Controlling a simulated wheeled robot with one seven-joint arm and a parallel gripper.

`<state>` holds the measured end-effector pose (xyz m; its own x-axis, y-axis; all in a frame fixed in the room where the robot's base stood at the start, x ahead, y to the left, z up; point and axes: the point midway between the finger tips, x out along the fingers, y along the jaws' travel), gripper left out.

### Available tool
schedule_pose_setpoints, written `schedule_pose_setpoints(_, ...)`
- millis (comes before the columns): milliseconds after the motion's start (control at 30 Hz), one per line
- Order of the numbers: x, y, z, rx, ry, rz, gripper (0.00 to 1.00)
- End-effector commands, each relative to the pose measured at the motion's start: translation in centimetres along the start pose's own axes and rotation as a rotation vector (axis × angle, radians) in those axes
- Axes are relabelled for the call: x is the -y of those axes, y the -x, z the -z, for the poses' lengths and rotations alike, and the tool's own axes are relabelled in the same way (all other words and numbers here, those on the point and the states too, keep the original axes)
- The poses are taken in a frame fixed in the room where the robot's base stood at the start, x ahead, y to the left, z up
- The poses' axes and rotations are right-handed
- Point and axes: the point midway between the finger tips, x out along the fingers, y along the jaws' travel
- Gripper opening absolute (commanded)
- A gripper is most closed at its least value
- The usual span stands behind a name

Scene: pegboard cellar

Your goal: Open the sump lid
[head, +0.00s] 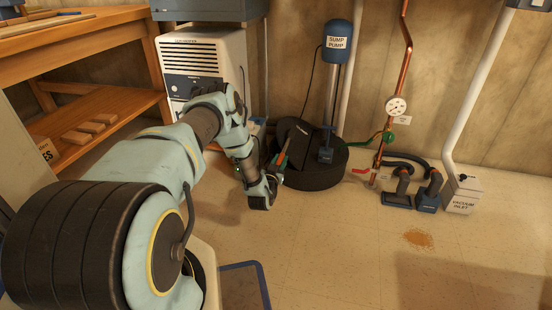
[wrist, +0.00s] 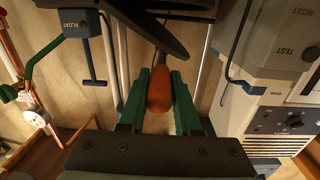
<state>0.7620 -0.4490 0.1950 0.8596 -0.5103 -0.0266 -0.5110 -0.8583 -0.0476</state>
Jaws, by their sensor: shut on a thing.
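The sump lid (head: 295,132) is a dark panel on the black round sump basin (head: 312,178). It looks tilted up at the basin's left side in the head view, and its dark edge also shows at the top of the wrist view (wrist: 138,22). My gripper (head: 283,158) is at the lid's near left edge. In the wrist view its green fingers (wrist: 160,85) are shut on an orange-red handle (wrist: 159,92) that reaches toward the lid. The handle's join to the lid and much of the basin's inside are hidden.
The blue sump pump (head: 338,42) stands behind the basin, with a blue float box (head: 326,155) near its middle. A white dehumidifier-like unit (head: 200,58) is left. Copper piping (head: 382,140) and blue-black hand tools (head: 400,190) are right.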

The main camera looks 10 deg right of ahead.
Motion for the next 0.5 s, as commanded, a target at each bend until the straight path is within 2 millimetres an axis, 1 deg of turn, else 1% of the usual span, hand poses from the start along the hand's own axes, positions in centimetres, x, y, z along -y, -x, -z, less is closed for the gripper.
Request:
schedule_pose_setpoints(33, -0.6, 0.1, 1.0, 0.001, -0.046, -0.006, 0.0)
schedule_pose_setpoints(100, -1.2, 0.0, 1.5, 0.003, -0.111, -0.004, 0.0)
schedule_pose_setpoints(300, -2.9, 0.0, 2.6, 0.009, -0.301, 0.001, 0.0)
schedule_pose_setpoints(500, -4.9, 0.0, 3.4, 0.015, -0.491, 0.005, 0.0)
